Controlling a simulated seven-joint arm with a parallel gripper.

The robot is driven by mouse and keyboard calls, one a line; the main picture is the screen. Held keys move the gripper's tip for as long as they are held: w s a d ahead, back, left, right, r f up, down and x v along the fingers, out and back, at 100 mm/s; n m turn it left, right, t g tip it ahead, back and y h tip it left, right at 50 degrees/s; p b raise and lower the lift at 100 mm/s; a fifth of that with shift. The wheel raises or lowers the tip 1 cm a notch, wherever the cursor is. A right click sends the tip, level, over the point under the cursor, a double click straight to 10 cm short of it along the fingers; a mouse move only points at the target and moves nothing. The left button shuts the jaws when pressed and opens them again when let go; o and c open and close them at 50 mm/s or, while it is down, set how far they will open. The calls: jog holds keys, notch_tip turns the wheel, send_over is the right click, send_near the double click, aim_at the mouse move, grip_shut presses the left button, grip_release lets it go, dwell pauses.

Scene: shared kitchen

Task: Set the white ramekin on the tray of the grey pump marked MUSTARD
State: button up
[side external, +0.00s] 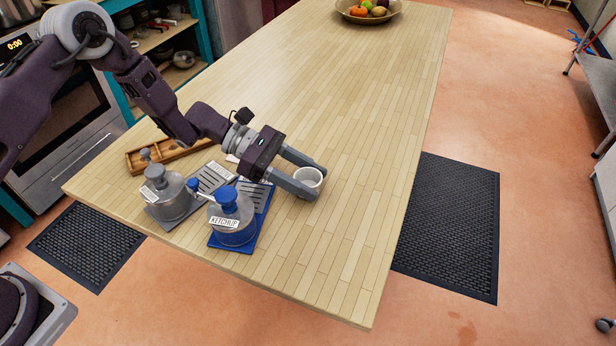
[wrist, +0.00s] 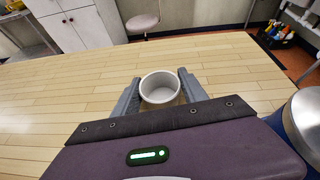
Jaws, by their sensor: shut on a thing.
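My gripper (side external: 307,181) is shut on the white ramekin (side external: 310,176), one finger on each side, to the right of the pumps. In the wrist view the ramekin (wrist: 159,88) is upright and looks empty between the fingertips. I cannot tell whether its base touches the table. The grey pump (side external: 172,199) stands at the left of the pair; its label is too small to read. Its grey slotted tray (side external: 212,177) lies on its right side, partly behind the blue pump's spout, and its visible part is bare.
The blue pump (side external: 233,222), marked KETCHUP, stands between the grey pump and my gripper, with its blue tray (side external: 264,199) under my gripper. A wooden box (side external: 140,160) lies behind the pumps. A fruit bowl (side external: 345,8) is at the far end. The table's middle is clear.

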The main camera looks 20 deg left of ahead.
aim_at(296, 173)
jog(key=shift+f, duration=0.15)
jog(key=o, duration=1.4)
jog(key=v, duration=0.7)
jog(key=shift+w+a+f, duration=0.2)
jog(key=shift+w+f, duration=0.05)
jog(key=shift+w, duration=0.1)
jog(key=s+a+r+m+y, duration=0.2)
jog(key=s+r+m+y, duration=0.1)
jog(key=s+r+m, duration=0.2)
jog(key=s+a+r+m+y, duration=0.2)
jog(key=s+r+m, duration=0.3)
jog(key=s+r, duration=0.3)
jog(key=s+a+r+m+y, duration=0.2)
jog(key=s+r+m+y, duration=0.2)
jog(key=s, duration=0.4)
jog(key=shift+s+a+r+m, duration=0.15)
jog(key=shift+r+m, duration=0.15)
jog(key=shift+r, duration=0.35)
jog(key=shift+s+a+r+m, duration=0.15)
jog(key=shift+r+m, duration=0.15)
jog(key=shift+r, duration=0.35)
jog(key=shift+o, duration=0.4)
jog(key=s+a+m+t+y, duration=0.4)
jog(key=s+a, duration=0.4)
jog(key=s, duration=0.1)
jog(key=shift+a+r+m+t+y, duration=0.25)
jog(key=shift+r+m+t+y, duration=0.05)
jog(key=shift+r, duration=0.15)
